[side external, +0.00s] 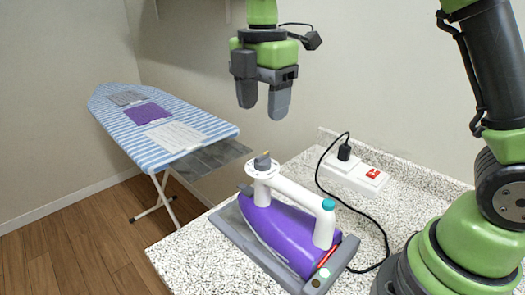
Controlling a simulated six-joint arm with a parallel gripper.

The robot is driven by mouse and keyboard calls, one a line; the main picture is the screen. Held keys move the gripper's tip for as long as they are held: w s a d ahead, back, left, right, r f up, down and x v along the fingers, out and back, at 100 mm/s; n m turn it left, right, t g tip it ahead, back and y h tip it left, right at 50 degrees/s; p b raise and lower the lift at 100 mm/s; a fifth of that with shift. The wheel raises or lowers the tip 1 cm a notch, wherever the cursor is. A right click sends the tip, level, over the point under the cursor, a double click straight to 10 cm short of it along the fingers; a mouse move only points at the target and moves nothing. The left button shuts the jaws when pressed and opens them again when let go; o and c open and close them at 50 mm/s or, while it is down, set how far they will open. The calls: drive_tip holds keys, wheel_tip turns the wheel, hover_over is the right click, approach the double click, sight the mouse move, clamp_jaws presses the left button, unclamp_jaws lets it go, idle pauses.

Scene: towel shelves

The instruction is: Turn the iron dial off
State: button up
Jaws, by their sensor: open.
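A purple iron (268,238) with a white handle lies on a grey rest (225,218) on the speckled counter. Its dial (262,162) is a white disc with a grey knob on top, at the front end of the handle. A teal button (328,204) is at the handle's other end. My gripper (264,105) hangs pointing down above the dial, clear of it. It is open and empty, with its two grey fingers a little apart. The dial's marks are too small to read.
A white power strip (355,175) with a red switch (372,174) and a black plug (344,152) stands at the counter's back. A black cord (352,210) runs across the counter (180,255) to the iron. A striped ironing board (160,120) with folded cloths stands at left.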

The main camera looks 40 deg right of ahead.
sight(262, 155)
wheel_tip(262, 155, down, 10)
drive_tip(key=shift+r, duration=0.1)
drive_tip(key=c, duration=0.9)
drive_tip(key=shift+c, duration=0.3)
